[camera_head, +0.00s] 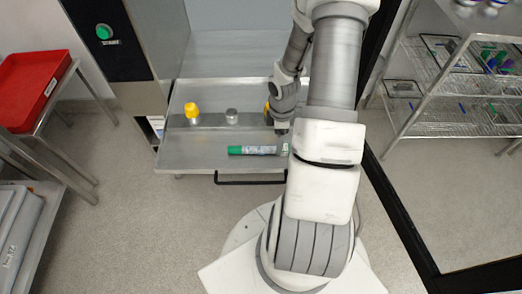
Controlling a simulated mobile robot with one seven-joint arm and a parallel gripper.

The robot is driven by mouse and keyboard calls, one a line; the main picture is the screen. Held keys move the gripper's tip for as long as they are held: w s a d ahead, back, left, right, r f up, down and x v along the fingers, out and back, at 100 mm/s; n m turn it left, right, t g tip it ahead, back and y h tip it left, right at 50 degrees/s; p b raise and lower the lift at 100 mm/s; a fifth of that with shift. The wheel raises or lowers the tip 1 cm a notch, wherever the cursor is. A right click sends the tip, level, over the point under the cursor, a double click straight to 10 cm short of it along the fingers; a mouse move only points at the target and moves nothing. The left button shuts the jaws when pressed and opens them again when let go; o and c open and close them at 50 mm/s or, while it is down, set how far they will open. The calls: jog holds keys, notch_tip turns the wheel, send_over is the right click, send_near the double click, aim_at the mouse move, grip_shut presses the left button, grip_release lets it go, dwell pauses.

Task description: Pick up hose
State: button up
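Nothing in view is clearly recognisable as a hose. A slim tube-like object (252,150) with a green end lies flat on the metal shelf (188,152) of the washer, near its front edge. My gripper (282,131) is just above and beyond the right end of this object. The gripper is small and partly hidden by my arm, so its fingers cannot be made out. I cannot tell whether it touches anything.
A yellow-topped item (192,112) and a small grey item (232,116) stand further back on the shelf. A red tray (32,88) is at left; a wire rack (440,85) is at right.

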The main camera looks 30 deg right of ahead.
notch_tip(320, 180, down, 5)
jog(key=shift+s+d+r+b, duration=0.1)
jog(key=shift+s+d+b, duration=0.05)
jog(key=shift+b, duration=0.6)
grip_shut()
